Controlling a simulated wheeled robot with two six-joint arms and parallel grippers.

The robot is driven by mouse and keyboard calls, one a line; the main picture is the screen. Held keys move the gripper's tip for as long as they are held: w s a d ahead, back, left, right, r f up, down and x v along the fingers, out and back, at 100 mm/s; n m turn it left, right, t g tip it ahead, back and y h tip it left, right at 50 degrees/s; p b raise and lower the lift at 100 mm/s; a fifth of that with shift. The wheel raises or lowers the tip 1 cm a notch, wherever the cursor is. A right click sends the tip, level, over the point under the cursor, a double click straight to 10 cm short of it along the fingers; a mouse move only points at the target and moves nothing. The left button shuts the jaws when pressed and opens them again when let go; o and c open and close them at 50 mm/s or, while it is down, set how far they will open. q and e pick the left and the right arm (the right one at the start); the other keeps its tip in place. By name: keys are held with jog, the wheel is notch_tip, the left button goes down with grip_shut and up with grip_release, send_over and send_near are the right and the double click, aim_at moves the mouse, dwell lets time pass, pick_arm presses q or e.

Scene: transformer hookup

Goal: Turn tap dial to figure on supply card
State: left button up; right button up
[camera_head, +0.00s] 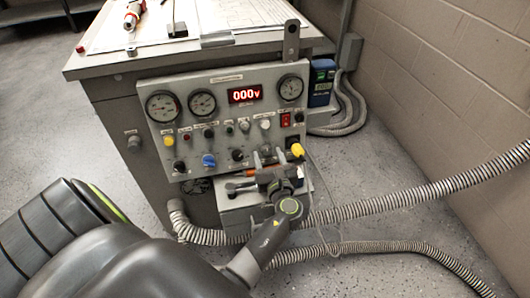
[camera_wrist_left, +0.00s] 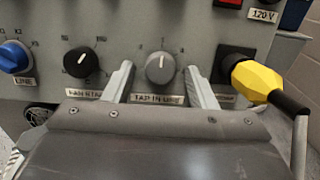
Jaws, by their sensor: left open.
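A grey dial (camera_wrist_left: 160,68) with a pointer line sits on the panel above a label that seems to read "TAP IN USE". In the left wrist view its pointer is roughly upright. My left gripper (camera_wrist_left: 160,72) is open, with one finger on each side of the dial and a visible gap to each. In the head view my left gripper (camera_head: 267,158) is at the lower right of the control panel (camera_head: 225,112) and partly hides the dial area. I cannot pick out the supply card. My right gripper is not in view.
A black knob (camera_wrist_left: 81,62) and a blue knob (camera_wrist_left: 15,57) are left of the dial. A yellow-and-black handle (camera_wrist_left: 262,82) sticks out close on the right. Ribbed hoses (camera_head: 400,203) run to the right.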

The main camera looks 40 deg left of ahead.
pick_arm(q)
jog(key=shift+c, duration=0.3)
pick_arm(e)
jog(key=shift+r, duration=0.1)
pick_arm(q)
jog(key=c, duration=0.9)
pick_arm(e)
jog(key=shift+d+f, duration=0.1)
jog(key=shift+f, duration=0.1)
pick_arm(q)
jog(key=shift+n, duration=0.3)
jog(key=shift+n+b, duration=0.3)
jog(key=n, duration=0.1)
jog(key=n+b, duration=0.1)
jog(key=n, duration=0.1)
jog(key=shift+w+d+n+g, duration=0.15)
jog(key=shift+n+g, duration=0.15)
jog(key=shift+g, duration=0.1)
jog(key=n+g+b, duration=0.1)
jog(key=n, duration=0.4)
jog(key=shift+r+y, duration=0.1)
jog(key=shift+y, duration=0.2)
jog(key=shift+n, duration=0.7)
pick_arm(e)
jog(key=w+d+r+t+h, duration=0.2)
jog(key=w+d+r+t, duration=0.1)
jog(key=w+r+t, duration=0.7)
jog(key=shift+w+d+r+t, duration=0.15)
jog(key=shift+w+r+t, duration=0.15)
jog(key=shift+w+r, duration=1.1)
